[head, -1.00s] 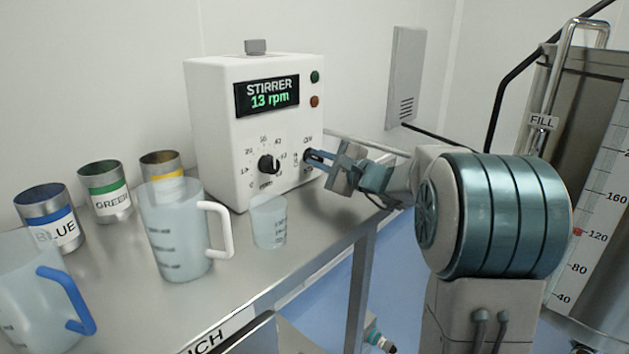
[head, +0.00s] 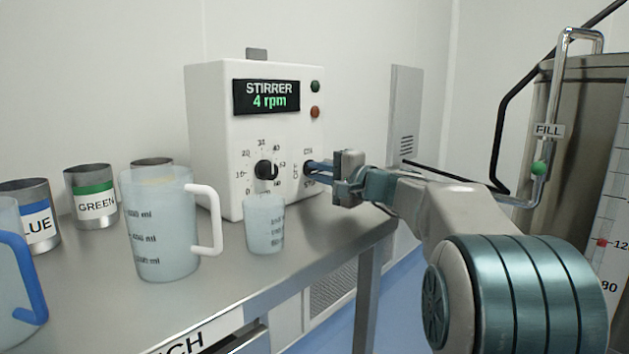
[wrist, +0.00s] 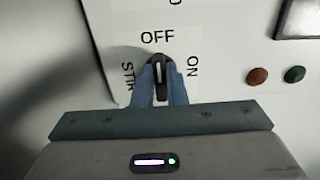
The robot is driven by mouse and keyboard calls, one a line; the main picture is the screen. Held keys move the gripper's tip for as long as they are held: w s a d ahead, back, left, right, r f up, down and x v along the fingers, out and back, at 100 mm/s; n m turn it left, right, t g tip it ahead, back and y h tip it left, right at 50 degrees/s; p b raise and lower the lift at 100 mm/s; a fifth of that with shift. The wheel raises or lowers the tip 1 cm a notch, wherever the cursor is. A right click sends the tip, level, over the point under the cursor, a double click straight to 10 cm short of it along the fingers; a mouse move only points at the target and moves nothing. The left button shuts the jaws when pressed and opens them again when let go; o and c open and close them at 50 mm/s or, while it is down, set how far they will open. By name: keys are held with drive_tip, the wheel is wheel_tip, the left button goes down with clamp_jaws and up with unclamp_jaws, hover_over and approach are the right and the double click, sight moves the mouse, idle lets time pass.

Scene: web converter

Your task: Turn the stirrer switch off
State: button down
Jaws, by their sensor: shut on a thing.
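The stirrer unit (head: 215,130) is a white box on the bench, and its display (head: 266,97) reads 4 rpm. Its switch (wrist: 159,72) is a small dark knob with a white line, seen in the wrist view between two blue fingers. The white line points toward the OFF label (wrist: 157,37); the ON label (wrist: 193,67) is to the right. My gripper (wrist: 161,84) is shut on the switch. In the head view my gripper (head: 313,170) reaches the box's front from the right, and its fingers mostly hide the switch.
A round speed dial (head: 266,170) is left of the switch. A small beaker (head: 264,228) and a white-handled jug (head: 160,232) stand in front of the unit. The GREEN can (head: 93,195) is further left. Bare bench (head: 335,228) lies below my gripper.

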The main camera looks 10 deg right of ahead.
drive_tip(key=shift+r, duration=0.15)
drive_tip(key=c, duration=1.5)
unclamp_jaws()
drive_tip(key=shift+o, duration=0.2)
drive_tip(key=p+v, duration=0.2)
drive_tip(key=v, duration=1.2)
drive_tip(key=shift+a, duration=0.1)
